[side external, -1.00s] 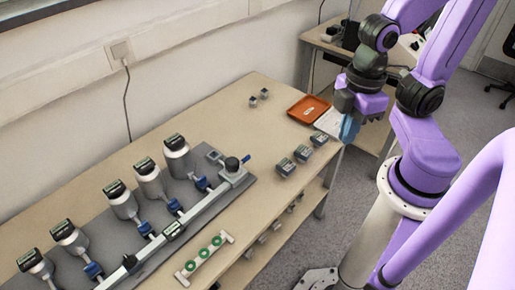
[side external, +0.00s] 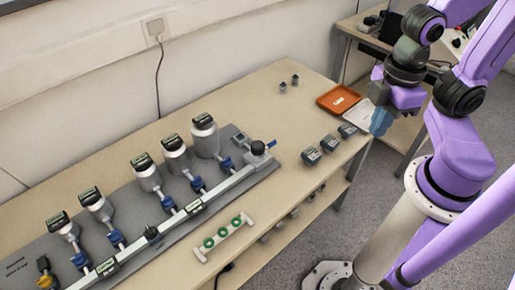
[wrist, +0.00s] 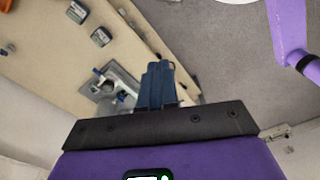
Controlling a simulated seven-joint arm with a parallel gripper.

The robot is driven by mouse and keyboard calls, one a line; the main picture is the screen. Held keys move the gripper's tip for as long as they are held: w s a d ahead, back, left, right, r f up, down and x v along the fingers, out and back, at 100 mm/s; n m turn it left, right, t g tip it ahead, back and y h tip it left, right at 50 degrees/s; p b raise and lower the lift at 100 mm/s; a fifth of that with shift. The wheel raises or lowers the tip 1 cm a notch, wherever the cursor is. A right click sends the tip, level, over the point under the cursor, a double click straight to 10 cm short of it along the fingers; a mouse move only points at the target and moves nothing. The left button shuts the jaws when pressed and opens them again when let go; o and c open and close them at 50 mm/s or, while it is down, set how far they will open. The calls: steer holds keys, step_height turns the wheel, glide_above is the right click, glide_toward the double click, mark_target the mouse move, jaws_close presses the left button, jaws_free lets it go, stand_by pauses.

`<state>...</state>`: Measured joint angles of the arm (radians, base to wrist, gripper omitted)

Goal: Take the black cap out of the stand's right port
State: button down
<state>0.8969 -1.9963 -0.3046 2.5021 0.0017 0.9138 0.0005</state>
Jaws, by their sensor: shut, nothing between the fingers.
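The stand is a long grey rail (side external: 228,188) with several gauges on a dark grey base plate, at left and centre in the side view. A black round cap (side external: 258,148) sits on the block at the rail's right end. A smaller black knob (side external: 152,233) stands farther left on the rail. My gripper (side external: 380,122) is over the table's right edge, to the right of the stand and well apart from the black cap. Its blue fingers (wrist: 160,82) are shut together and empty. Part of the stand (wrist: 118,88) shows behind them in the wrist view; the cap is too small to tell there.
A white holder with green rings (side external: 222,238) lies in front of the stand. Several small dark blocks (side external: 329,143) line the front right edge. An orange tray (side external: 338,99) and a pale tray (side external: 359,113) lie at the right end. The wooden tabletop (side external: 290,115) is mostly clear between.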

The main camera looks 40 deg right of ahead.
stand_by(0.3)
steer(key=shift+c, duration=2.4)
jaws_free()
